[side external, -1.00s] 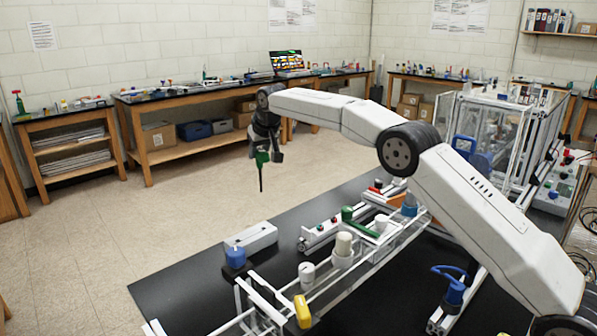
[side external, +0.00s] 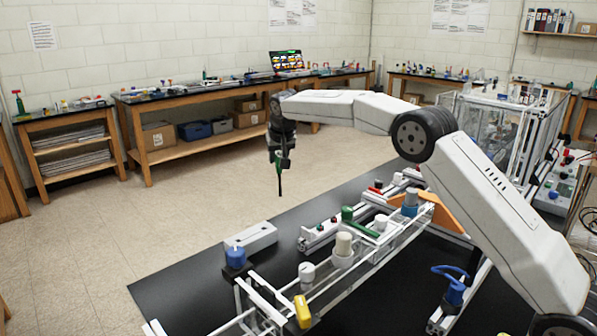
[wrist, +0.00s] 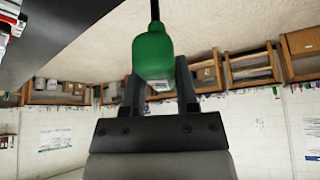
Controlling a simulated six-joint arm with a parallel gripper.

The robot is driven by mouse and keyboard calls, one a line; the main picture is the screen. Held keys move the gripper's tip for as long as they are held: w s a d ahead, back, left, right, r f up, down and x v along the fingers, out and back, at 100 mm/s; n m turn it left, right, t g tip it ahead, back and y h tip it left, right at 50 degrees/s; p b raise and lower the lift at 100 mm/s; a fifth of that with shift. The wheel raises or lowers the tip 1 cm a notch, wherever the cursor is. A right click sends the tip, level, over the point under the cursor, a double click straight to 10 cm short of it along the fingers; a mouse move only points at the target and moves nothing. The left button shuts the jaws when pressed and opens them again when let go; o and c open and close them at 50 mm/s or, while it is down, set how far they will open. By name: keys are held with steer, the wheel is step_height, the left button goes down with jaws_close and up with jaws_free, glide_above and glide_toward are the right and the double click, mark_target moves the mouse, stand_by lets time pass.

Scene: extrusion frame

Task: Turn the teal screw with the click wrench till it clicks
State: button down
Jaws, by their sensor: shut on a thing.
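My gripper (side external: 281,156) is shut on the click wrench, which has a green handle (side external: 283,163) and a thin black shaft. The wrench hangs shaft down in the air, beyond the far left edge of the black table in the side view. In the wrist view the green handle (wrist: 153,52) sits between my two dark fingers (wrist: 159,90), its shaft running out of the top of the picture. I cannot make out the teal screw in either view. The pale extrusion frame (side external: 372,262) stands on the table, to the right of and below the wrench in the side view.
The black table (side external: 190,296) carries a grey block (side external: 251,238), a blue knob (side external: 235,257), a yellow part (side external: 303,311), white cylinders and a green-handled part (side external: 362,224). A clear-walled enclosure (side external: 500,130) stands at the back right. Air around the wrench is free.

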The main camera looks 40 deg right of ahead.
steer(key=s+d+f+m+g+h, duration=0.1)
steer(key=s+d+f+m+h, duration=0.1)
steer(key=s+d+m, duration=0.4)
steer(key=s+d+f, duration=0.1)
steer(key=s, duration=0.2)
steer(key=shift+d+g, duration=0.25)
steer(key=shift+g, duration=0.15)
steer(key=shift+f, duration=0.25)
steer(key=shift+f, duration=3.4)
steer(key=shift+m+h, duration=0.3)
steer(key=shift+m, duration=0.1)
steer(key=shift+m+g, duration=0.4)
steer(key=shift+m, duration=0.1)
steer(key=shift+f+m+g+h, duration=0.1)
steer(key=shift+m+g+h, duration=0.25)
steer(key=shift+m, duration=0.45)
